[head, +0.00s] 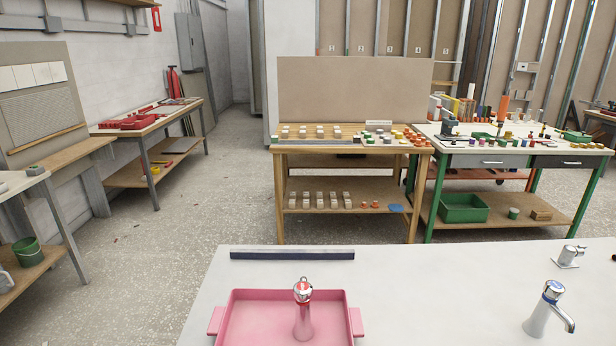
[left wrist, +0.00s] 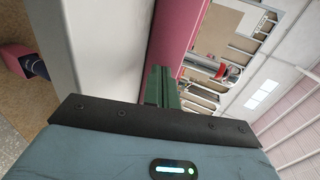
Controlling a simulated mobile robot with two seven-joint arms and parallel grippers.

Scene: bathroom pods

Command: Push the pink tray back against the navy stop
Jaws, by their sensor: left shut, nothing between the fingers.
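The pink tray (head: 258,292) lies on the white counter at the bottom of the head view, its near part cut off by the frame. The navy stop (head: 292,254) is a long dark bar behind it, with a strip of bare counter between them. In the left wrist view a pink wall (left wrist: 176,35), apparently the tray's, runs up from the fingertips. My left gripper (left wrist: 160,86) is shut and empty, its green fingers close to that wall; I cannot tell whether they touch it. No gripper shows in the head view.
A tap with a red mark (head: 303,310) stands within the tray's outline. A chrome tap (head: 547,310) and a smaller fitting (head: 570,257) stand on the counter (head: 430,290) at right. The counter between tray and stop is clear. Work tables (head: 350,149) stand beyond.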

